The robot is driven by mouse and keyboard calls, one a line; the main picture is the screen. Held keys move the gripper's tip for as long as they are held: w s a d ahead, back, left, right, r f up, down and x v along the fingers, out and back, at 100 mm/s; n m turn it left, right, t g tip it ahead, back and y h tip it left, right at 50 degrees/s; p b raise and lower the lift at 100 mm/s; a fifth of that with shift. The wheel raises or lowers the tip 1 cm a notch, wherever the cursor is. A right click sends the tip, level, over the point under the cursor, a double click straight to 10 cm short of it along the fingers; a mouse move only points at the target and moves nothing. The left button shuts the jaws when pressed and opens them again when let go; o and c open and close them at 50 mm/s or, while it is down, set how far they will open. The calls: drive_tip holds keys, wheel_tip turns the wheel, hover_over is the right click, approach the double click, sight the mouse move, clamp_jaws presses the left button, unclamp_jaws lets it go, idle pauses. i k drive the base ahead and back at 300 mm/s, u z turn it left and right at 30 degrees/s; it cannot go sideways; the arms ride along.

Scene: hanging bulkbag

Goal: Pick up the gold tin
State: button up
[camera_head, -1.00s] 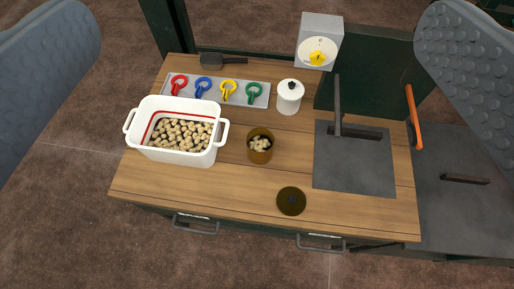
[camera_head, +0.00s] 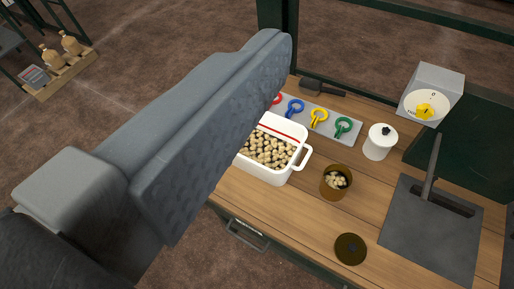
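The gold tin (camera_head: 336,183) stands upright and open on the wooden worktop, right of the white bin. Pale, lumpy pieces show inside it. A round dark gold lid (camera_head: 350,249) lies flat on the worktop in front of the tin. One large grey, studded finger of my gripper (camera_head: 222,125) fills the left and middle of the view and hides part of the white bin. The other finger is out of view. No finger touches the tin, and nothing shows held.
The white bin (camera_head: 299,163) of pale pieces stands left of the tin. Behind are a rack of coloured rings (camera_head: 319,118), a white lidded jar (camera_head: 379,142) and a yellow-dial box (camera_head: 433,93). A dark plate with an upright handle (camera_head: 432,222) lies right. Bare wood surrounds the lid.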

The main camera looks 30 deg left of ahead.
sight(336, 178)
drive_tip(key=z, duration=0.4)
drive_tip(key=k, duration=0.9)
drive_tip(key=u, duration=0.7)
drive_tip(key=i, duration=1)
drive_tip(key=z, duration=0.05)
